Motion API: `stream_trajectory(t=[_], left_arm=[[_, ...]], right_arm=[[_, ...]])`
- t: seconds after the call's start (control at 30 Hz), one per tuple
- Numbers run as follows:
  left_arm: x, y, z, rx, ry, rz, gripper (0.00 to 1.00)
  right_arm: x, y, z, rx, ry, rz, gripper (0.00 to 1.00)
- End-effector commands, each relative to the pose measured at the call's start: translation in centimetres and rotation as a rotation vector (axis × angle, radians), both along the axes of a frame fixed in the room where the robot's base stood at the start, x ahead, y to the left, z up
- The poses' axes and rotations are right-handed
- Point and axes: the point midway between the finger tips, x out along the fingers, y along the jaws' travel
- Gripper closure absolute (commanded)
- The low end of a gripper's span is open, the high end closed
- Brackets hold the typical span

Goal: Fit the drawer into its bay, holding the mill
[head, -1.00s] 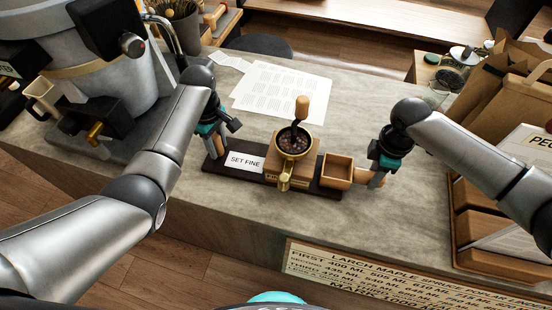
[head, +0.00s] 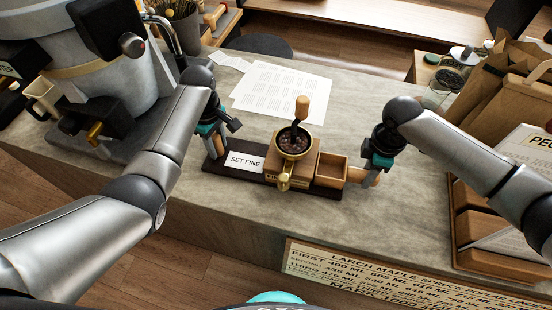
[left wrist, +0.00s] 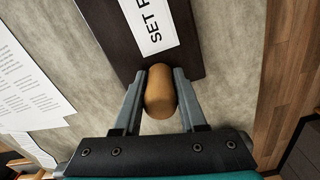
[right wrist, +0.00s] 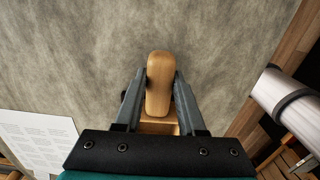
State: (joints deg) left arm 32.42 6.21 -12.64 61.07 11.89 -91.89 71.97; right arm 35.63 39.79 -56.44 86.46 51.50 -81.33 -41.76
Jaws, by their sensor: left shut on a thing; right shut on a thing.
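The mill (head: 289,175) stands on a dark base, with a brass hopper of beans and an upright wooden-knobbed crank. My left gripper (head: 217,150) is shut on the rounded wooden grip at the base's left end; the grip (left wrist: 159,92) shows between the fingers in the left wrist view. The open-topped wooden drawer (head: 331,168) is at the mill's right side, mostly outside the body. I cannot tell whether its inner end is inside the bay; the bay opening is hidden. My right gripper (head: 371,178) is shut on the drawer's handle, which shows in the right wrist view (right wrist: 159,85).
A "SET FINE" card (head: 244,161) lies on the base left of the mill. Printed paper (head: 282,92) lies behind it. A large grey machine (head: 95,70) stands at left, paper bags (head: 510,85) at right. The counter's front edge is close.

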Motion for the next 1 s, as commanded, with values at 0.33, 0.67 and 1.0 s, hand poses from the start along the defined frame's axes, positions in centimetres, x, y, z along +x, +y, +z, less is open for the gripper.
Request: stream_trajectory(t=[0.33,0.67,1.0], left_arm=[[-0.4,0.0,-0.5,0.0,0.01,-0.002,1.0],[-0.4,0.0,-0.5,-0.001,0.01,-0.001,1.0],[-0.4,-0.1,-0.5,-0.001,0.011,-0.001,1.0]], right_arm=[[0.1,0.6,0.0,0.001,-0.001,0.0,1.0],[0.2,1.1,0.0,0.0,-0.001,0.0,1.0],[0.3,1.5,0.0,0.0,-0.001,0.001,1.0]])
